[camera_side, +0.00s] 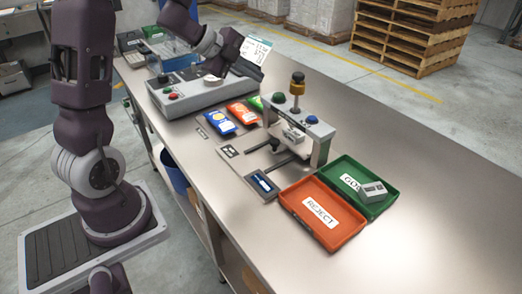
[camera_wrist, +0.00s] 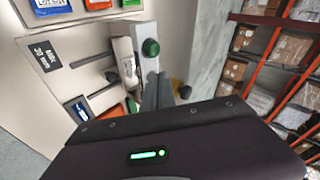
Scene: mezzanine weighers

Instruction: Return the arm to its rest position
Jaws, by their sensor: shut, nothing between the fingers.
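My gripper (camera_side: 222,56) is at the end of my arm in the side view, raised above the grey weighing machine (camera_side: 190,95) near the far end of the bench. Its fingers are partly hidden there by the arm and the angle. In the wrist view my gripper (camera_wrist: 157,92) shows its dark fingers together, with nothing seen between them. A green light glows on its dark housing. My arm reaches from its column at the left across to the machine.
A gated stand (camera_side: 322,142) with buttons and a lamp rises mid-bench. Blue (camera_side: 217,122) and orange (camera_side: 242,112) pouches lie beyond it. The near right bench is clear.

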